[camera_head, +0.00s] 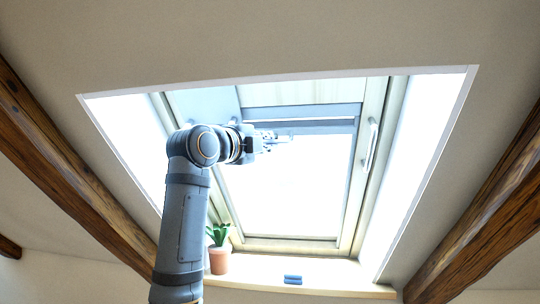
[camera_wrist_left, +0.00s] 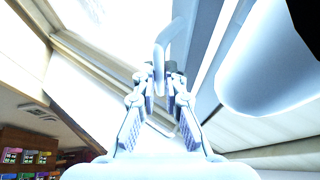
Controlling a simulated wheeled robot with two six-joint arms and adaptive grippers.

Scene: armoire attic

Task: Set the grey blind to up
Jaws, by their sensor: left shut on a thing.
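The grey blind (camera_head: 300,111) sits near the top of the roof window, as a narrow band with a pale bottom rail (camera_head: 325,127). The bright pane below it is uncovered. My left gripper (camera_head: 276,139) is at the left part of the rail, just below it. In the left wrist view, my left gripper (camera_wrist_left: 160,75) is shut on a pale curved pull loop (camera_wrist_left: 163,45), which stands up between the fingertips. The grey blind's bar runs beside it on the right. How the loop joins the rail is washed out by glare. My right gripper is not in view.
A white window handle (camera_head: 371,147) is on the right frame. A potted plant (camera_head: 218,258) and a small blue object (camera_head: 293,280) stand on the sill below. Wooden beams (camera_head: 75,190) flank the recess. Shelves with colourful items (camera_wrist_left: 28,157) show low in the wrist view.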

